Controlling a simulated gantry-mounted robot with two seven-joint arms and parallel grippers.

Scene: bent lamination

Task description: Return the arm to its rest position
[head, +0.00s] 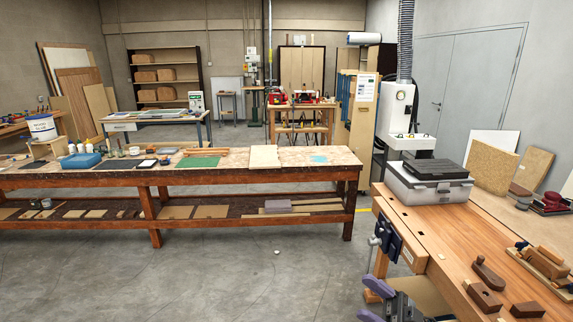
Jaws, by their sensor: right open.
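My right gripper (376,301) shows at the bottom edge of the head view, right of centre. Its two purple fingertips are apart, with nothing visible between them. It is low in front of the near wooden workbench (447,237), below the blue vise (388,238) on the bench's left end. The rest of my right arm is mostly cut off by the lower edge. My left gripper is not in view.
The near workbench carries a grey case (428,187), wooden planes (541,262) and wooden blocks (484,298). A long table (62,180) with several tools and sheets stands across the middle left. The concrete floor (230,285) between them is mostly clear.

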